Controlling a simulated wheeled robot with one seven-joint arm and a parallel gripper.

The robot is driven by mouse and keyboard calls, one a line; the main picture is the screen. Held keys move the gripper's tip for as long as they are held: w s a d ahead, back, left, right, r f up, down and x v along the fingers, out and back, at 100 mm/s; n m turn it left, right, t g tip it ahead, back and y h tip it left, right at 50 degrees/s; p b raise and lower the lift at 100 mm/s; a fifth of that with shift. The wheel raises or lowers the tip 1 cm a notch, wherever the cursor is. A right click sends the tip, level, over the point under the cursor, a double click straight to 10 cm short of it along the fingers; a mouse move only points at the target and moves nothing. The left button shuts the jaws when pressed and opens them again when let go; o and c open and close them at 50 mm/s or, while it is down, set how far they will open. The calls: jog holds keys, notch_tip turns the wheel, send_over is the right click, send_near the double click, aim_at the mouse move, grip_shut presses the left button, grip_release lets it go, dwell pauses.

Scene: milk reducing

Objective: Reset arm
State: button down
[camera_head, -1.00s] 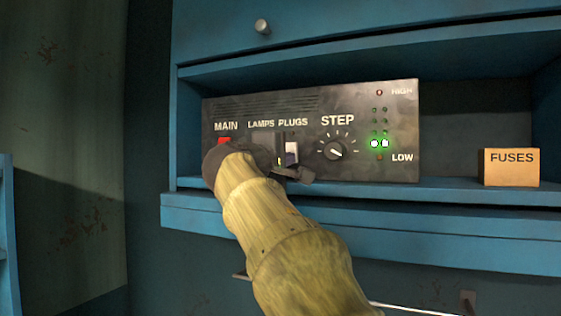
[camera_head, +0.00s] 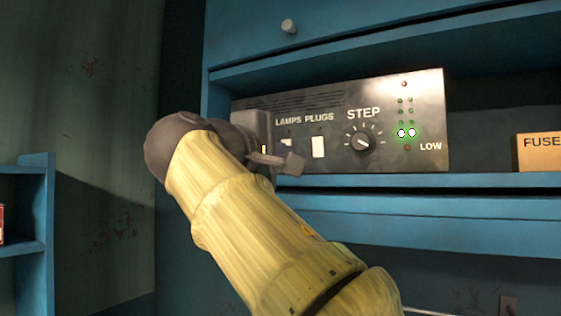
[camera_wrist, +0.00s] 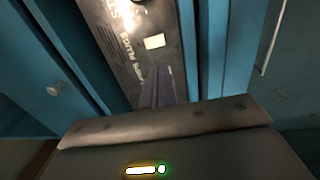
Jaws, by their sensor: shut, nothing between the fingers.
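My gripper (camera_head: 288,163) is shut and empty, in front of the lower left part of a grey control panel (camera_head: 430,120). My yellow arm reaches up to it from the bottom of the head view. The white PLUGS switch (camera_head: 318,147) is in clear view, and the LAMPS switch (camera_head: 286,143) shows just above the gripper. The MAIN label and its switch are hidden behind my wrist. In the wrist view my narrow closed fingers (camera_wrist: 157,93) point toward the tilted panel (camera_wrist: 122,35), with a pale switch (camera_wrist: 155,41) just beyond them.
The panel stands in a blue cabinet shelf (camera_head: 400,181). Its STEP knob (camera_head: 361,142) and green lamps (camera_head: 406,133) are to the right. A FUSES box (camera_head: 540,152) sits at the right edge. Another blue shelf (camera_head: 48,205) stands at the left.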

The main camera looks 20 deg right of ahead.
jog(key=shift+w, duration=0.15)
jog(key=w+a+f+n+y, duration=0.15)
jog(key=w+f, duration=0.25)
jog(key=f, duration=0.4)
jog(key=w+f+n+y, duration=0.1)
jog(key=w+f+y, duration=0.25)
jog(key=f, duration=0.45)
notch_tip(320, 180, down, 21)
jog(key=g+y, duration=0.4)
jog(key=s+f+m+g+y, duration=0.2)
jog(key=s+f+m, duration=0.3)
jog(key=s+f, duration=0.4)
jog(key=s+f+m+g+y, duration=0.3)
jog(key=s+f+m, duration=0.3)
jog(key=f, duration=1.2)
jog(key=s+g, duration=0.1)
jog(key=s, duration=0.2)
jog(key=shift+s+a+f, duration=0.15)
jog(key=shift+s+a, duration=0.05)
jog(key=shift+s, duration=0.2)
jog(key=shift+s+d, duration=0.1)
